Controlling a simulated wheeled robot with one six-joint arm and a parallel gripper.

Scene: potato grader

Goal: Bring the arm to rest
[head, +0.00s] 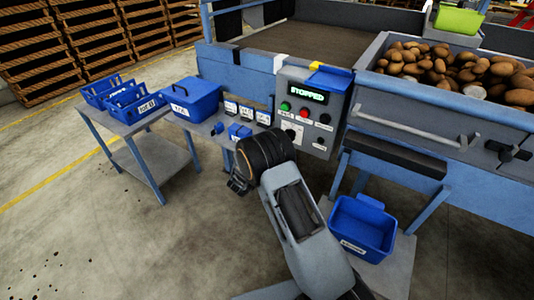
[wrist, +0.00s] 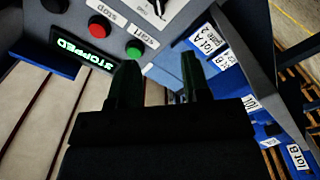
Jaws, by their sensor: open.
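My gripper (wrist: 160,75) is open and empty in the wrist view, its two dark fingers apart in front of the control panel. In the head view my arm reaches up from the bottom edge and bends at a dark wrist. My gripper (head: 238,186) shows there only as a small dark shape left of the wrist, partly hidden. The control panel (head: 313,75) stands behind the arm, and its display (head: 307,93) reads STOPPED. The green start button (wrist: 134,52) and red stop button (wrist: 99,27) show beyond my fingers; I cannot tell the distance, but I see no contact.
A hopper of potatoes (head: 465,70) is at the upper right. A blue bin (head: 362,226) stands low, right of my arm.

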